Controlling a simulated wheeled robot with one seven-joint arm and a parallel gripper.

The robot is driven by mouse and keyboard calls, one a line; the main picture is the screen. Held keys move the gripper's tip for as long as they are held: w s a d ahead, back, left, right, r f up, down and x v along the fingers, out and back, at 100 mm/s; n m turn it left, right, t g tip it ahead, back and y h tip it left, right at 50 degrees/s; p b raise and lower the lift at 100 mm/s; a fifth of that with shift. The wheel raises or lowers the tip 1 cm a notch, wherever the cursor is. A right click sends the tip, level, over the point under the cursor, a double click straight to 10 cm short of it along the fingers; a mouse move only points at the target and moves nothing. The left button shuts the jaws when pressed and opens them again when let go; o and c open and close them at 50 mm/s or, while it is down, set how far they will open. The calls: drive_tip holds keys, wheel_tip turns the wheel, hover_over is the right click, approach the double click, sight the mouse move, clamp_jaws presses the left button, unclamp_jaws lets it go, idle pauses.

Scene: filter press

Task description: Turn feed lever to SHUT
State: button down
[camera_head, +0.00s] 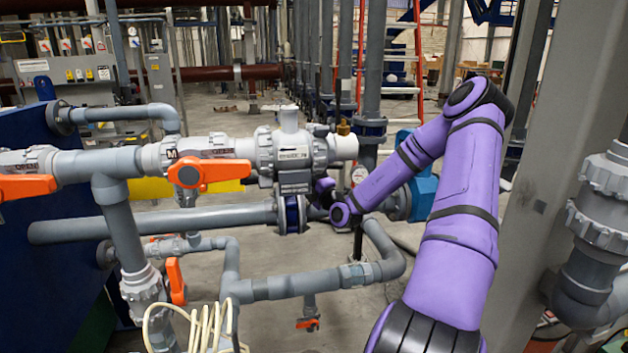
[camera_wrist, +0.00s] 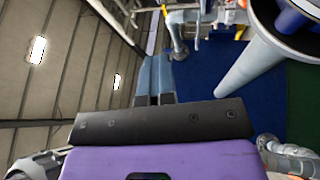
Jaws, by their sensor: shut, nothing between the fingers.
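Several orange levers sit on grey valves in the head view, and I cannot tell which is the feed lever. One orange lever (camera_head: 208,172) points right along the upper pipe. A second orange lever (camera_head: 26,187) lies at the far left, and a third orange lever (camera_head: 175,282) hangs down lower on the left. My gripper is mostly hidden behind the pipework in the head view, near the lower middle of the large grey valve (camera_head: 291,152). In the wrist view my gripper (camera_wrist: 154,60) is shut and empty, its two fingers side by side. No lever is clear between them.
Grey pipes (camera_head: 175,221) cross in front of my arm. A pale hose coil (camera_head: 198,328) stands at the bottom. A grey column (camera_head: 560,150) and pipe fitting (camera_head: 598,215) flank my arm on the right. The wrist view shows a blue panel (camera_wrist: 210,75) and a grey pipe (camera_wrist: 248,65).

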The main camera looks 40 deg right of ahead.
drive_tip(key=w+a, duration=0.2)
drive_tip(key=a, duration=0.3)
drive_tip(key=shift+w+a, duration=0.25)
drive_tip(key=shift+w, duration=0.05)
idle(0.5)
drive_tip(key=c, duration=0.7)
unclamp_jaws()
drive_tip(key=v, duration=0.9)
drive_tip(key=shift+f, duration=0.1)
